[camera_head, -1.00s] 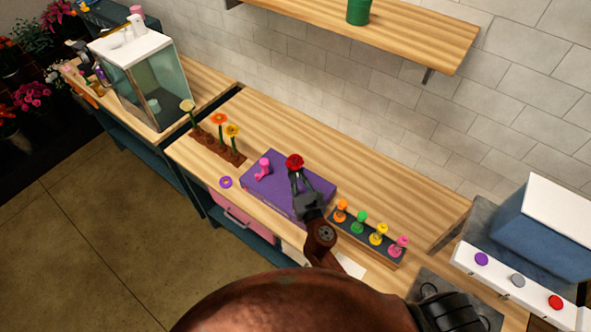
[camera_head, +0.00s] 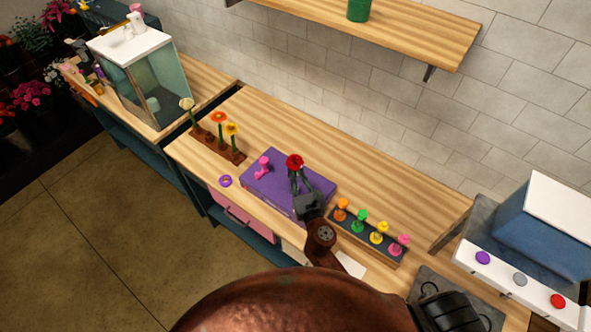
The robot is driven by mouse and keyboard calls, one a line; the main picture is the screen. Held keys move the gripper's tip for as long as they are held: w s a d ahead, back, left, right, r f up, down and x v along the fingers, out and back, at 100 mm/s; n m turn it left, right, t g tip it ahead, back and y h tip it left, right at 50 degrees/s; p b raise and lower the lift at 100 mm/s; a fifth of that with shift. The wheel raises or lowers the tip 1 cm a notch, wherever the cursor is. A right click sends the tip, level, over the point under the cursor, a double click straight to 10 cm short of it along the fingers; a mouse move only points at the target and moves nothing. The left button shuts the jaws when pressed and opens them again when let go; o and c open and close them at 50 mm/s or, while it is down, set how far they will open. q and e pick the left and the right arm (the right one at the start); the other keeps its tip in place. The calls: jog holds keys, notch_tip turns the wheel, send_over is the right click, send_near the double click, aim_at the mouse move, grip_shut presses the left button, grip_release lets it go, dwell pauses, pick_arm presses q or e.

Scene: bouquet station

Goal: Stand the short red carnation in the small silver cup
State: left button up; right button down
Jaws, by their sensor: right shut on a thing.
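A red carnation (camera_head: 294,161) is at the tips of my right gripper (camera_head: 297,180), above the purple box (camera_head: 262,189). The gripper is shut on it, and its stem is mostly hidden by the fingers. I cannot tell whether the flower touches the box. I cannot make out a small silver cup in this view. My left gripper does not show.
A wooden rack (camera_head: 222,147) with several flowers stands left of the box. A purple ring (camera_head: 225,181) lies near the counter's front edge. A pink item (camera_head: 263,166) is on the box. A dark tray (camera_head: 345,228) of coloured pegs sits right. The counter behind is clear.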

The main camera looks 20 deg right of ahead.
jog(key=shift+f+b, duration=0.65)
jog(key=shift+f, duration=0.3)
dwell(1.1)
jog(key=c, duration=1.9)
grip_release()
jog(key=shift+c, duration=0.2)
jog(key=shift+o, duration=0.7)
jog(key=o, duration=0.4)
jog(key=shift+s, duration=0.1)
jog(key=shift+s+d, duration=0.15)
jog(key=shift+s, duration=4.3)
